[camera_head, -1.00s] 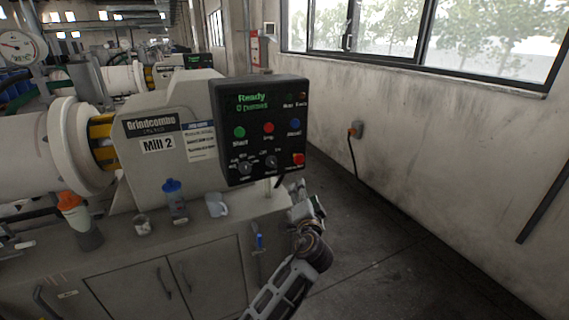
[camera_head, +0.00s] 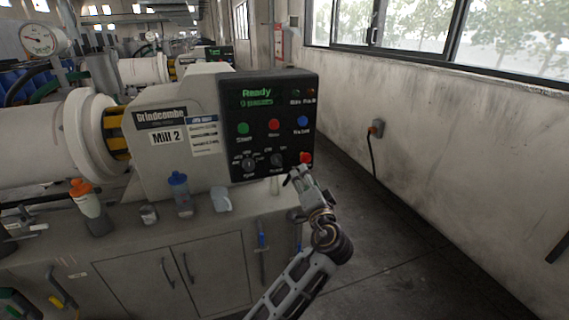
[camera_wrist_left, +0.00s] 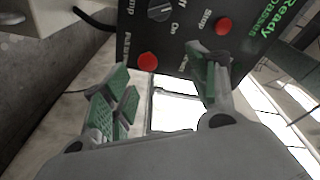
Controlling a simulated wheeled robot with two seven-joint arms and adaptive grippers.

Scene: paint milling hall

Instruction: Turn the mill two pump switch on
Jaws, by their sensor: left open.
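The dark control panel (camera_head: 262,105) is mounted on the Mill 2 housing, and its display reads Ready. Two black rotary knobs sit along its lower part. The right one is the pump switch (camera_head: 277,160); in the left wrist view the pump switch (camera_wrist_left: 160,10) is at the top edge, with Off and On labels beside it. I cannot tell its setting surely. A red button (camera_head: 305,158) is right of it. My left gripper (camera_head: 294,178) is open and empty, just below and in front of the panel's lower right. Its fingers (camera_wrist_left: 165,85) are spread apart. My right gripper is out of view.
The wall (camera_head: 440,150) stands right; open floor lies between.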

